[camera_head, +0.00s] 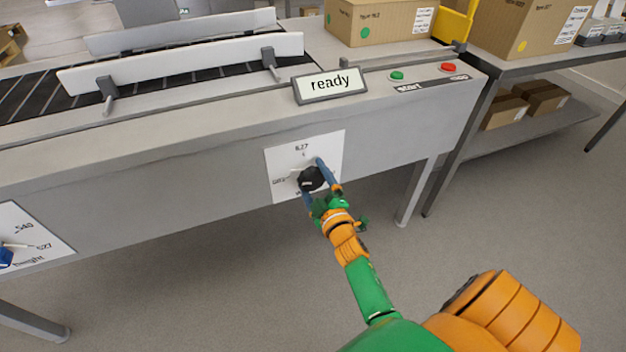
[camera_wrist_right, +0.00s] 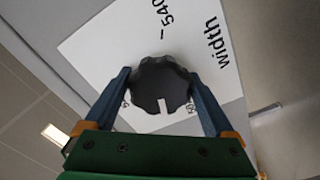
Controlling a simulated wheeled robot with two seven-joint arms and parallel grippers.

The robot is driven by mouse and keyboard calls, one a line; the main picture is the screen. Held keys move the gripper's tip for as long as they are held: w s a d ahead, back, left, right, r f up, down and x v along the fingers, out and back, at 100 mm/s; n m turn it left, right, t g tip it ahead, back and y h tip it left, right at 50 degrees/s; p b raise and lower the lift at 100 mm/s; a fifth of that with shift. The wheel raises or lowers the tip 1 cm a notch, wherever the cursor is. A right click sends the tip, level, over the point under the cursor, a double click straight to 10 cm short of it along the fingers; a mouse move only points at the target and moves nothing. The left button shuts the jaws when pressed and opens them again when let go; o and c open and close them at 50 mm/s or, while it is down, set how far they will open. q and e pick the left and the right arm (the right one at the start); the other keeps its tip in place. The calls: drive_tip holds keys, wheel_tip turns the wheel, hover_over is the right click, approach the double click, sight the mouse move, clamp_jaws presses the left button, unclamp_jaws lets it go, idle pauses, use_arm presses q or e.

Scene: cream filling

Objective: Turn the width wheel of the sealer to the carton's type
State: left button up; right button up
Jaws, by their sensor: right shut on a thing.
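The width wheel is a dark scalloped knob (camera_head: 312,178) on a white dial plate (camera_head: 333,146) on the sealer's front panel. It also shows in the right wrist view (camera_wrist_right: 160,80), with a white mark that points down in that picture. The number it points at I cannot tell for sure. My right gripper (camera_head: 321,182) has its blue fingers on opposite sides of the wheel and is shut on it. A "540" mark and the word "width" show in the right wrist view; other numbers are small or partly hidden. A carton (camera_head: 378,24) with a green dot stands on the sealer. My left gripper is out of view.
A display (camera_head: 330,84) reads "ready". A green button (camera_head: 397,76) and a red button (camera_head: 447,68) are to its right. The height dial plate (camera_head: 35,236) is at the left. A carton with a yellow dot (camera_head: 522,28) stands on the right table. Floor below is clear.

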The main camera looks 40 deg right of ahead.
sight(316, 183)
drive_tip(key=n, duration=0.2)
drive_tip(key=shift+n, duration=0.3)
drive_tip(key=shift+n+b, duration=0.3)
drive_tip(key=shift+n, duration=0.8)
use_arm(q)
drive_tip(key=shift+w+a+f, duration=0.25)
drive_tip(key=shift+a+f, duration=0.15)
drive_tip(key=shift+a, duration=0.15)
use_arm(e)
drive_tip(key=shift+n, duration=0.3)
drive_tip(key=shift+d, duration=0.1)
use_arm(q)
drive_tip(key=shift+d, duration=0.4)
use_arm(e)
drive_tip(key=o, duration=1.1)
drive_tip(key=v, duration=0.7)
drive_tip(key=shift+s+p, duration=0.1)
drive_tip(key=shift+p, duration=0.3)
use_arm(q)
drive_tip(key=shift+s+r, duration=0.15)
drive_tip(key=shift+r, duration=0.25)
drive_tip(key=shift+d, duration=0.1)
